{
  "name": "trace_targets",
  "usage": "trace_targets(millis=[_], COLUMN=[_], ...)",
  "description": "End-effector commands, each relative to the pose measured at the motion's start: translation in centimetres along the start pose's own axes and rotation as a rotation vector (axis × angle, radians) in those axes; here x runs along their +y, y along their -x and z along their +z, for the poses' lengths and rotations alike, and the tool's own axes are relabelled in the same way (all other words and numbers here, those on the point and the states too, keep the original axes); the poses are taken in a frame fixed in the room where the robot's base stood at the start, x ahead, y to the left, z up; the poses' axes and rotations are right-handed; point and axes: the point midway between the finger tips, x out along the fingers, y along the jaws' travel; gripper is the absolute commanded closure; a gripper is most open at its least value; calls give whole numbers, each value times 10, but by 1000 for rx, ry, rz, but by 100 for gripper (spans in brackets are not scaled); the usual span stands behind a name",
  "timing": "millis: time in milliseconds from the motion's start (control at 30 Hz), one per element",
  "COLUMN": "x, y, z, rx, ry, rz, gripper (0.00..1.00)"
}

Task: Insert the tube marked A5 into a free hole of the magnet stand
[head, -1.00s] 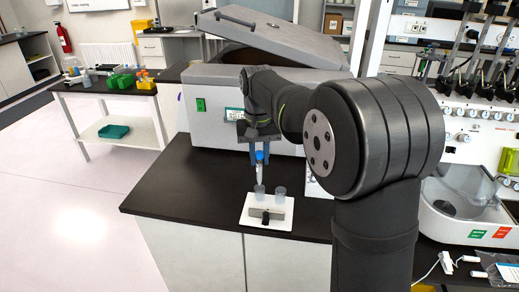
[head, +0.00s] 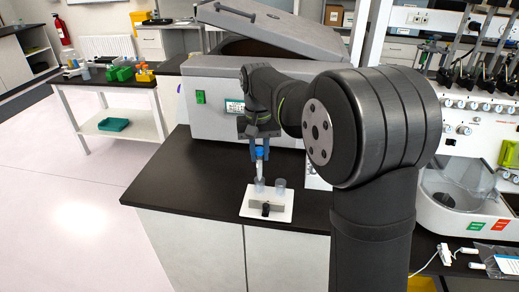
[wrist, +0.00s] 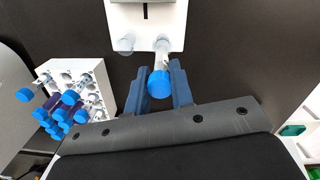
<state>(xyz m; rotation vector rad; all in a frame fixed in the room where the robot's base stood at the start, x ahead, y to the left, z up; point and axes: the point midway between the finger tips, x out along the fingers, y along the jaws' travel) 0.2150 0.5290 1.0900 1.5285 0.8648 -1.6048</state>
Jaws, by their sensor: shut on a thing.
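My gripper (head: 260,152) is shut on a blue-capped tube (head: 260,166), held upright over the stand; the fingers also show in the wrist view (wrist: 160,88). The tube's cap (wrist: 161,84) is between the fingers, and its clear body points toward the stand. No A5 mark can be read. The white magnet stand (head: 282,213) lies on the black bench with two clear cup-like holders at its back; its edge is in the wrist view (wrist: 178,22). The tube's lower end is at the left holder (head: 259,186); how deep it sits cannot be told. The right holder (head: 280,185) looks empty.
A white rack (wrist: 50,68) with several blue-capped tubes is at the left of the wrist view. A grey centrifuge-like machine (head: 215,120) with a raised lid stands behind the stand. The black bench top (head: 165,190) left of the stand is clear.

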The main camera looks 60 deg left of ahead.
Motion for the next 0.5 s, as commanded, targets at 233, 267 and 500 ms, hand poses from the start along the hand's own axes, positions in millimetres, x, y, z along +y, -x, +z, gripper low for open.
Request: trace_targets(millis=[233, 267, 500], x=[0, 0, 0], y=[-2, -2, -5], z=[0, 0, 0], rx=[1, 1, 0], ry=[0, 0, 0], rz=[0, 0, 0], gripper=[100, 100, 100])
